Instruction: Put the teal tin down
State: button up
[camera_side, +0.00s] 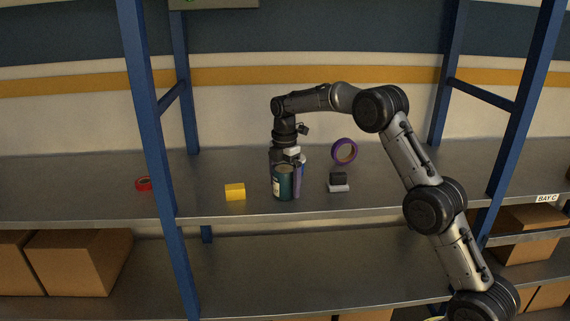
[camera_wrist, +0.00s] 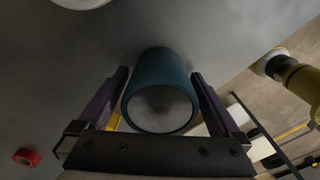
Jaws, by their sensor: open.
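The teal tin (camera_side: 284,184) stands upright on the metal shelf (camera_side: 370,205), near its front edge, and its base appears to rest on the surface. A pale label shows on its left side. My gripper (camera_side: 291,178) is down around the tin, with one purple finger visible at its right side. In the wrist view, the tin (camera_wrist: 164,72) sits between the two purple fingers of my gripper (camera_wrist: 162,88). The fingers are open, one on each side. Whether either finger touches the tin is hard to tell.
A yellow block (camera_side: 235,192) lies left of the tin, with a red tape roll (camera_side: 144,184) farther left. A purple ring (camera_side: 344,151) and a black-and-white block (camera_side: 339,183) are to the right. A blue-and-white object (camera_side: 303,162) is partly hidden behind the gripper. Blue posts (camera_side: 150,110) frame the shelf.

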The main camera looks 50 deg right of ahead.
notch_tip(320, 180, up, 12)
jog(key=shift+s+r, duration=0.15)
jog(key=shift+r, duration=0.7)
jog(key=shift+s+a+r, duration=0.1)
jog(key=shift+s+r, duration=0.1)
jog(key=shift+r, duration=0.05)
jog(key=s+a+r+m+t, duration=0.1)
jog(key=s+a+r+m, duration=0.25)
jog(key=s, duration=0.45)
jog(key=s+a+r+m+t, duration=0.25)
jog(key=s+a+m, duration=0.25)
jog(key=s, duration=0.3)
jog(key=s+a+f+m+t, duration=0.1)
jog(key=s+f+m, duration=0.3)
jog(key=s, duration=0.6)
jog(key=s+a+f+m+t, duration=0.1)
jog(key=s+a+f+m, duration=0.2)
jog(key=s+f, duration=0.3)
jog(key=s+m, duration=0.1)
jog(key=s, duration=0.3)
jog(key=shift+s+a+f, duration=0.15)
jog(key=shift+a+f, duration=0.05)
